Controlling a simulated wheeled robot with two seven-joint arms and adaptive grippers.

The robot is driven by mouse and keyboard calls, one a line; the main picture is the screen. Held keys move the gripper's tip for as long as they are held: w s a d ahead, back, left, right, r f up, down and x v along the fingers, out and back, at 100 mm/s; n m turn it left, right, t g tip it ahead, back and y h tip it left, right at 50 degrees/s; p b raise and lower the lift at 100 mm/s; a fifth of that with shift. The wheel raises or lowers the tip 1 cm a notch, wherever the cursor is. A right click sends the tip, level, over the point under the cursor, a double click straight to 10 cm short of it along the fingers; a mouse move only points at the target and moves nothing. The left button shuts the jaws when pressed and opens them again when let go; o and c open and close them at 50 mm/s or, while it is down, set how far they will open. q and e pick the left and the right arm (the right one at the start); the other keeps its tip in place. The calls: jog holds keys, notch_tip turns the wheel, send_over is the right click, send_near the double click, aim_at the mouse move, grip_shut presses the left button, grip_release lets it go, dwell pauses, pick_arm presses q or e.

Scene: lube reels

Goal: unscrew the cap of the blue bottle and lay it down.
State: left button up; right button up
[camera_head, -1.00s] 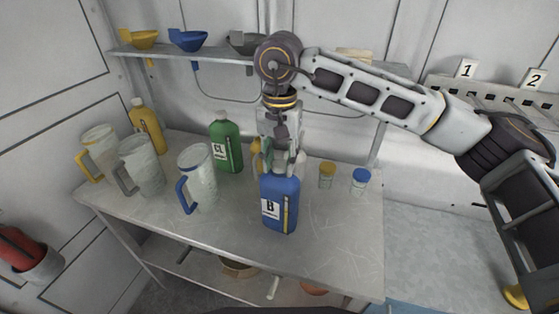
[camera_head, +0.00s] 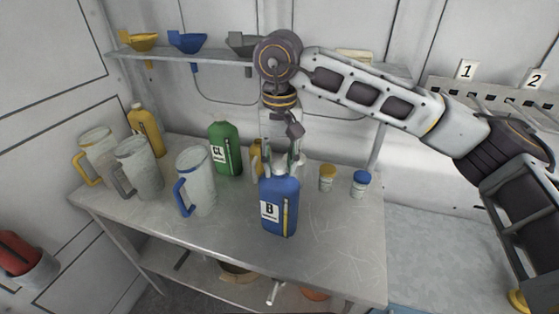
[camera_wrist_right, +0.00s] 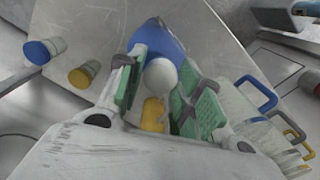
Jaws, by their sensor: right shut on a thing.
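The blue bottle (camera_head: 292,203) marked B stands upright near the front middle of the table. In the right wrist view its blue body (camera_wrist_right: 158,38) shows beyond the fingers. My right gripper (camera_head: 283,166) points down over the bottle's top. In the right wrist view my right gripper (camera_wrist_right: 160,88) has its green pads on either side of the round white cap (camera_wrist_right: 160,74), shut on it. The cap is at the bottle's neck; I cannot tell whether it is loose from the threads. My left gripper is not in view.
A green bottle (camera_head: 224,150), a yellow bottle (camera_head: 146,129) and clear jugs (camera_head: 200,180) stand to the left. A yellow-capped jar (camera_head: 327,178) and a blue-capped jar (camera_head: 361,184) stand to the right. The table's (camera_head: 335,245) front right is clear.

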jog(key=shift+d+f+n+b, duration=0.1)
jog(key=shift+f+n+b, duration=0.2)
jog(key=shift+n, duration=0.75)
jog(key=shift+d+f+n+b, duration=0.1)
jog(key=shift+n+b, duration=0.25)
jog(key=shift+n, duration=0.7)
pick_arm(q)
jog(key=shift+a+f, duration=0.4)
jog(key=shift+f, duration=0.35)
pick_arm(e)
jog(key=shift+n, duration=0.4)
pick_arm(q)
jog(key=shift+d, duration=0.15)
pick_arm(e)
jog(key=shift+a+r, duration=0.1)
jog(key=shift+n, duration=0.4)
pick_arm(q)
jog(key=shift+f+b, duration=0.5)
jog(key=shift+b, duration=0.05)
pick_arm(e)
jog(key=shift+n, duration=2.2)
